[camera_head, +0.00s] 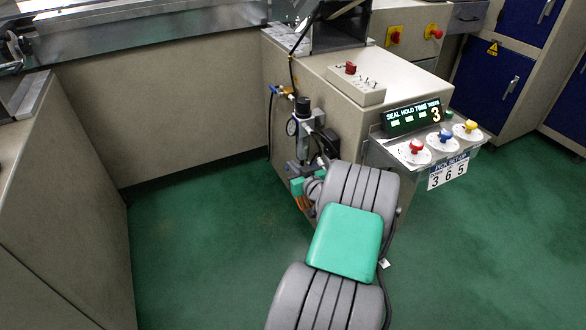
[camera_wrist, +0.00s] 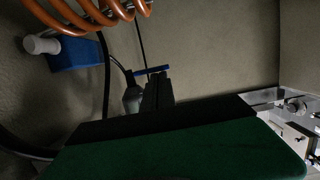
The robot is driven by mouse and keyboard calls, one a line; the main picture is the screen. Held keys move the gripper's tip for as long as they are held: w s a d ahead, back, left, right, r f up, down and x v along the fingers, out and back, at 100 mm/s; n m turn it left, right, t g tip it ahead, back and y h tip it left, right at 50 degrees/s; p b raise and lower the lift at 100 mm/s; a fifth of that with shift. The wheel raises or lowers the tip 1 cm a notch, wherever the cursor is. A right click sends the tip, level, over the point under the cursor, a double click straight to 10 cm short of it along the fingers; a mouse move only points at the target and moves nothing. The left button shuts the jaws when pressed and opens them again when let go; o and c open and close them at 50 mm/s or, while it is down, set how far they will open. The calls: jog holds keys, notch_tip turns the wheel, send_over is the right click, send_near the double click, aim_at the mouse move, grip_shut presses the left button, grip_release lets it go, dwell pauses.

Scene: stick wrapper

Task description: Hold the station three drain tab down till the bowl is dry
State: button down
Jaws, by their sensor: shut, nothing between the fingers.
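In the wrist view my gripper (camera_wrist: 158,78) is shut and empty, its dark fingers together. A thin blue bar (camera_wrist: 150,70) lies right at the fingertips, perhaps the drain tab; I cannot tell whether they touch or whether it is pressed down. A grey rounded part (camera_wrist: 132,98), perhaps the bowl, shows beside the fingers; its contents cannot be made out. In the head view the air unit, with a black knob (camera_head: 303,105) and round gauge (camera_head: 291,127), is on the cabinet's side. My grey arm covers its lower part and my fingertips there.
The beige cabinet (camera_head: 330,85) carries a display (camera_head: 412,117) reading "SEAL HOLD TIME" and 3, with red, blue and yellow knobs. An orange coiled hose (camera_wrist: 100,18) and black tubes are close to my gripper. Green floor (camera_head: 210,225) is open at left.

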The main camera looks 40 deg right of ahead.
jog(key=shift+s+a+f, duration=0.1)
jog(key=shift+a+f, duration=0.1)
jog(key=shift+f, duration=0.3)
jog(key=shift+s+a+f, duration=0.1)
jog(key=shift+a+f, duration=0.1)
jog(key=shift+f, duration=0.25)
dwell(1.3)
notch_tip(320, 180, up, 6)
jog(key=p, duration=0.3)
jog(key=p+v, duration=0.2)
jog(key=v, duration=0.7)
jog(key=shift+s, duration=0.25)
jog(key=shift+d+r, duration=0.15)
